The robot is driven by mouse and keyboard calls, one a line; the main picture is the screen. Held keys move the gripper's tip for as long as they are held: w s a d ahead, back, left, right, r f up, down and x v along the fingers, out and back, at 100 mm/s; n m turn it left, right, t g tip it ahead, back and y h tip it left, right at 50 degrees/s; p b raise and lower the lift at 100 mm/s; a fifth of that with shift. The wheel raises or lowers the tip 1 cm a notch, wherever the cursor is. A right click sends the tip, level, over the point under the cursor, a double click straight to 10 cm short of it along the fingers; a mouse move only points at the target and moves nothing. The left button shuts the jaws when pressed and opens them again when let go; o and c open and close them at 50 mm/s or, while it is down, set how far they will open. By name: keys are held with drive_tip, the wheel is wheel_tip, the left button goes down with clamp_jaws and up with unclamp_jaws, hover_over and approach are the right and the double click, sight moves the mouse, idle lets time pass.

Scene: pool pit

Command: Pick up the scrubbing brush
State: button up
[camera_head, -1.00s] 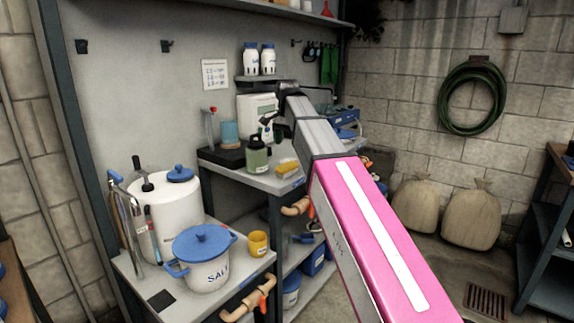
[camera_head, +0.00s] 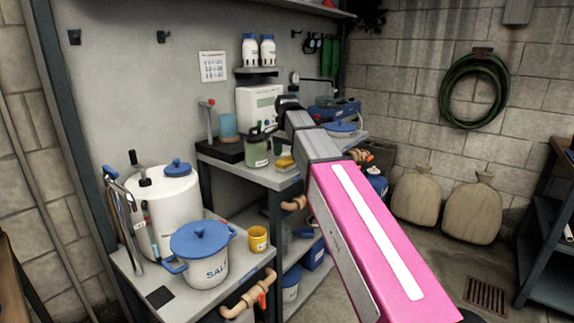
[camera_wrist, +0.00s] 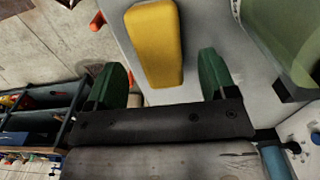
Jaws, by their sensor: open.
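The scrubbing brush, seen as a yellow block (camera_wrist: 155,42), lies on the grey bench top in the wrist view. In the head view the yellow block (camera_head: 286,162) sits near the bench's front edge, right of a green jar, partly hidden. My gripper (camera_wrist: 160,72) is open, with its two green fingers apart. The block's near end shows between the fingers in the picture, with clear space on both sides. No contact shows, and I cannot tell the height gap. In the head view my arm hides much of the gripper.
The green jar (camera_head: 256,152) stands close left of the block; it shows at the upper right of the wrist view (camera_wrist: 282,45). A lower bench holds a salt pot (camera_head: 203,262) and yellow mug (camera_head: 258,239).

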drive_tip(key=shift+f, duration=1.35)
drive_tip(key=c, duration=1)
drive_tip(key=shift+r, duration=0.15)
drive_tip(key=shift+r, duration=0.5)
wheel_tip(320, 180, up, 2)
drive_tip(key=shift+r, duration=0.25)
drive_tip(key=s+a+r, duration=0.2)
drive_tip(key=s, duration=0.1)
drive_tip(key=s+a+r, duration=0.2)
drive_tip(key=s+r, duration=0.1)
drive_tip(key=s+a+r, duration=0.2)
drive_tip(key=s+a, duration=0.1)
drive_tip(key=shift+s+r, duration=0.15)
drive_tip(key=shift+s, duration=0.05)
